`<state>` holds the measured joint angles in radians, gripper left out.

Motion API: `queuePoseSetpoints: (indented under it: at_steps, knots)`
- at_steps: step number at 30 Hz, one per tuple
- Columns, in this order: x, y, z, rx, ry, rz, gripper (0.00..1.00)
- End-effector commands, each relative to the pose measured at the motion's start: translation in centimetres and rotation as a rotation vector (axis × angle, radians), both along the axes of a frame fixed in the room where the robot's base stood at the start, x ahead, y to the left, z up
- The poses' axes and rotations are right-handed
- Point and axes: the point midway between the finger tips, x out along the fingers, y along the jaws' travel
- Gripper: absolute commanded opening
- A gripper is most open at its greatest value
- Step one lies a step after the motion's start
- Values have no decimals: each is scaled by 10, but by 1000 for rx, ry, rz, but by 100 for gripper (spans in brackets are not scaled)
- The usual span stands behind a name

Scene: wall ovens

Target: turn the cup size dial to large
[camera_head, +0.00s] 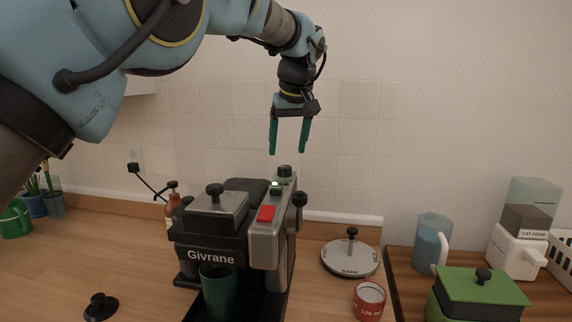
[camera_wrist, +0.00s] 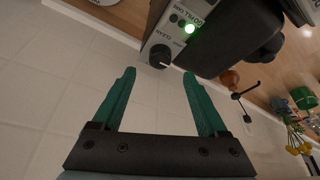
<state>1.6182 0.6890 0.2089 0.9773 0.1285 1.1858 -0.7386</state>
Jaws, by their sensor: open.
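The black coffee machine (camera_head: 211,257), marked Givrane, stands on the counter with a grey control column (camera_head: 267,240) on its right. A small dark dial (camera_head: 285,171) sits at the top far end of the column; a round dial with a pale pointer line shows in the wrist view (camera_wrist: 159,57). Its printed labels are too small to read surely, so I cannot tell its setting. A black side knob (camera_head: 299,198) is on the column's right. My gripper (camera_head: 288,150) points down, open and empty, just above the top dial and apart from it; its fingertips (camera_wrist: 159,73) straddle the dial in the wrist view.
A green light (camera_wrist: 190,28) glows near the dial, and a red button (camera_head: 266,213) is in front. A green cup (camera_head: 219,293) stands under the machine. A round grey lid (camera_head: 350,258) and a red can (camera_head: 369,300) are to the right. The tiled wall is behind.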

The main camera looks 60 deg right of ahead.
Motion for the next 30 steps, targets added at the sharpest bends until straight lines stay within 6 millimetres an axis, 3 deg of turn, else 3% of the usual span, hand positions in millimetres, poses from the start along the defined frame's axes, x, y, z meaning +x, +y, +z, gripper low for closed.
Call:
queuePoseSetpoints:
  at_steps: [6, 10, 30]
  knots:
    - [-10, 9, 33, -3, -1, -2, 76]
    - [-13, 12, 43, -2, -1, -1, 76]
    - [-13, 13, 46, 1, -1, 0, 76]
